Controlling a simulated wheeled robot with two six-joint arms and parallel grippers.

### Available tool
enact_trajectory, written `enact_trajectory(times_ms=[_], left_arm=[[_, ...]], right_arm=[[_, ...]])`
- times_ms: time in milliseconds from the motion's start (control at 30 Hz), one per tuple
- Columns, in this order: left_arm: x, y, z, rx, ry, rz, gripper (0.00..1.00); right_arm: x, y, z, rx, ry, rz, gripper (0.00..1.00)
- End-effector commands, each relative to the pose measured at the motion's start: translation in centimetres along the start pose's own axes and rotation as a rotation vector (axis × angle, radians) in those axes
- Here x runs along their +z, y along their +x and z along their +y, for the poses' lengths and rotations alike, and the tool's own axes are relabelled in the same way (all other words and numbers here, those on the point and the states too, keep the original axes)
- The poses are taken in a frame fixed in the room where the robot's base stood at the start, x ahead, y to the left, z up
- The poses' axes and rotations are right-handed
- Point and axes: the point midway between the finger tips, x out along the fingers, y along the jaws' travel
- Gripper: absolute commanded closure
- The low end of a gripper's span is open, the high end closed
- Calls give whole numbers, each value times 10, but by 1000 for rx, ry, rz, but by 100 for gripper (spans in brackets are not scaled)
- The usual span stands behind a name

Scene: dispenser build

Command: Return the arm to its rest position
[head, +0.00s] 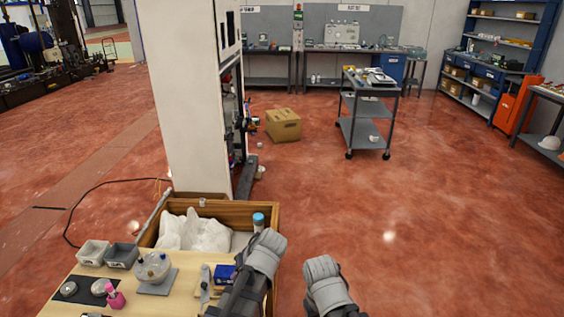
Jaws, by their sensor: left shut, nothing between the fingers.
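My left gripper (268,246) is above the right side of the wooden workbench (190,297), seen from behind and above. It is shut and empty. My right arm's grey end (324,278) is at the bottom, right of the bench and over open floor. Its fingers are hidden, so I cannot tell whether that gripper is open or shut. A blue-topped cylinder (258,220) stands just beyond my left gripper, which partly hides it; I cannot tell whether they touch. A round metal part with small knobs (153,267) sits on a grey plate on the bench.
Two grey bins (122,255) stand at the bench's left rear. A pink bottle (116,298) is on a dark mat. A blue box (224,274) lies close left of my left arm. A wooden crate (268,209) holds white bags.

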Motion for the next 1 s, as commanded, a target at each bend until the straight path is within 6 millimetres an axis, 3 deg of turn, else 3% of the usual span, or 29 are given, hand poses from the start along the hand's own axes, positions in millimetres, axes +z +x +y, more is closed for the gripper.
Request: enact_trajectory(times_ms=[200, 300, 400, 533, 1000], left_arm=[[87, -29, 44, 213, 358, -158, 100], [120, -43, 60, 313, 510, -208, 100], [140, -54, 70, 381, 612, -236, 100], [149, -58, 74, 413, 659, -248, 100], [148, -58, 74, 412, 656, -247, 100]], right_arm=[[0, 0, 0, 0, 0, 0, 41], [0, 0, 0, 0, 0, 0, 41], [0, 0, 0, 0, 0, 0, 41], [0, 0, 0, 0, 0, 0, 41], [0, 0, 0, 0, 0, 0, 41]])
